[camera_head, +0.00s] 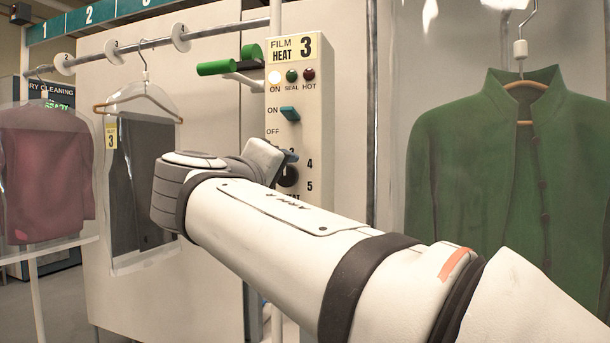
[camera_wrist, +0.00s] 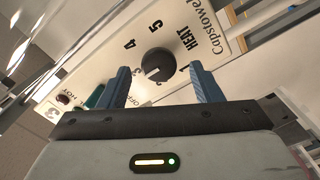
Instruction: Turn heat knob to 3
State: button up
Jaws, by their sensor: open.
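The heat knob (camera_wrist: 157,63) is round and dark, with a pale pointer mark at its lower edge in the wrist view. Numbers 1, 4 and 5 and the word HEAT are readable around it. I cannot tell exactly which number the mark points to. In the head view the knob (camera_head: 288,177) shows partly behind my arm, low on the cream control box (camera_head: 313,130). A sign on the box reads FILM HEAT 3. My gripper (camera_wrist: 160,69) is open, with one blue finger on each side of the knob and visible gaps; contact is not seen.
A teal on/off lever (camera_head: 289,113) sits above the knob, under a lit ON lamp (camera_head: 274,77) and green and red lamps. Green-ended bars (camera_head: 216,68) stick out left of the box. A green jacket (camera_head: 500,175) hangs at right, bagged garments at left.

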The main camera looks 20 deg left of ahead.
jog(key=shift+s+p, duration=0.5)
jog(key=shift+s, duration=2.25)
